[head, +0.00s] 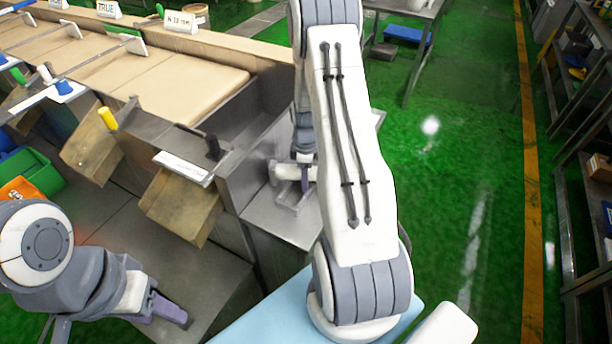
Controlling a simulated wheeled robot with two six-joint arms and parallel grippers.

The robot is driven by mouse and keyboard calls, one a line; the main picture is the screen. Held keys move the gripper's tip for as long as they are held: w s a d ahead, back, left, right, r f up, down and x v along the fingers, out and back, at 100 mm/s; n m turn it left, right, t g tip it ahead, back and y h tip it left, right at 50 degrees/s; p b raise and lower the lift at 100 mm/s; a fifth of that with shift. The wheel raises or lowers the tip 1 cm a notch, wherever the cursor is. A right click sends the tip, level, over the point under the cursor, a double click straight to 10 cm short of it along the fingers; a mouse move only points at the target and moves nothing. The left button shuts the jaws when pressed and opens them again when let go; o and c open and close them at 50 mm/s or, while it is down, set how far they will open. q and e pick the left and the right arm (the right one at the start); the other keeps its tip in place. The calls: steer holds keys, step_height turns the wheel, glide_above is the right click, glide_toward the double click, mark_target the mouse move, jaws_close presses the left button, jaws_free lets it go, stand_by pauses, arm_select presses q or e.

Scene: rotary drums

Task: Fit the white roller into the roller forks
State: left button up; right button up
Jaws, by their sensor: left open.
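The white roller (282,171) is at the grey metal shelf beside the machine's end, partly hidden by my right arm. My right gripper (304,180) points down there and appears shut around the roller; its fingertips are small and partly covered by my own arm. The metal roller forks (288,197) seem to be just below the roller. I cannot tell whether the roller rests in them. My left gripper (168,311) is open and empty at the lower left, over the grey metal surface.
The machine with a beige belt (175,85) fills the upper left. A green bin (32,172) is at the far left. Green floor lies open on the right, before shelving (580,130).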

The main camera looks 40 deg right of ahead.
steer(key=shift+r, duration=0.5)
step_height(320, 180, up, 11)
steer(key=shift+r+b, duration=0.2)
steer(key=shift+b, duration=0.6)
steer(key=s+a+r, duration=0.2)
steer(key=a+r, duration=0.1)
steer(key=a, duration=0.8)
steer(key=s+a+r, duration=0.1)
steer(key=a+r, duration=0.2)
steer(key=a, duration=0.8)
steer(key=s+a+r+m, duration=0.1)
steer(key=s+a, duration=0.5)
steer(key=s, duration=0.3)
steer(key=s+a+r+y, duration=0.1)
steer(key=s+a, duration=0.5)
steer(key=s, duration=0.3)
steer(key=shift+r+m, duration=0.2)
steer(key=shift+m, duration=0.2)
